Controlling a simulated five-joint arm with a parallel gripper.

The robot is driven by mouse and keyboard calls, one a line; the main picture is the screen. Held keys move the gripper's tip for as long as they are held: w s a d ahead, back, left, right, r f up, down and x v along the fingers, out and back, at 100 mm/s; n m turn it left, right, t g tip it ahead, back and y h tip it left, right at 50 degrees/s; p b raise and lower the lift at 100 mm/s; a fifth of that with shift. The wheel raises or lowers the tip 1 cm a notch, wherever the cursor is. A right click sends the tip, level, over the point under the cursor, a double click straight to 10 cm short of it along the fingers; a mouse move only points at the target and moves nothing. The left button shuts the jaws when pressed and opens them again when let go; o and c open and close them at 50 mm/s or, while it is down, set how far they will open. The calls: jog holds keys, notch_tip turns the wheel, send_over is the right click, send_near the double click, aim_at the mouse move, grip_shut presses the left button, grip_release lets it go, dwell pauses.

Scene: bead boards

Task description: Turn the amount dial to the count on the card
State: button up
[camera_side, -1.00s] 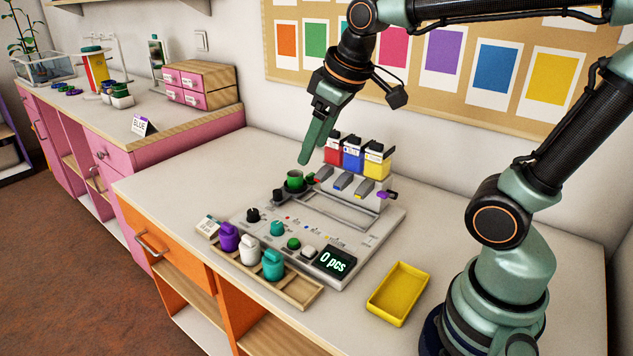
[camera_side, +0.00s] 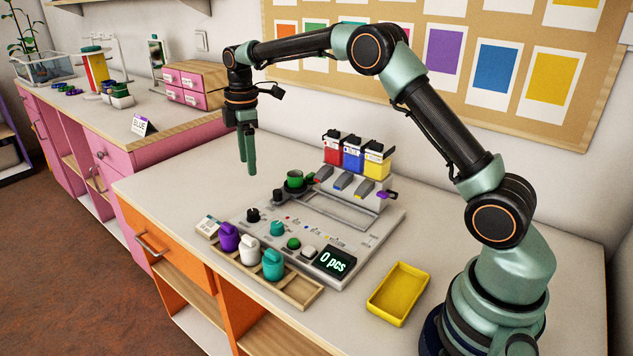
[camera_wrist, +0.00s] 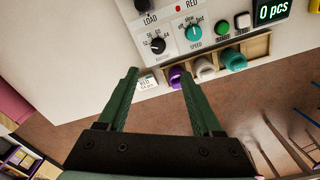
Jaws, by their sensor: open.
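The black knob with numbers around it, which looks like the amount dial, sits at the near-left corner of the grey machine in the side view (camera_side: 252,214). My gripper (camera_side: 247,172) is open and empty, pointing down above the table behind the machine's left end, apart from the dial.
The display (camera_side: 335,262) reads 0 pcs. Purple, white and teal pots stand in a wooden tray (camera_side: 300,291). A yellow tray (camera_side: 398,293) lies right.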

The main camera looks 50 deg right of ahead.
aim_at(253, 211)
jog(key=shift+n, duration=0.4)
jog(key=f, duration=0.9)
jog(key=w+f, duration=0.1)
jog(key=f, duration=0.4)
jog(key=shift+d+f, duration=0.1)
jog(key=shift+c, duration=0.4)
grip_shut()
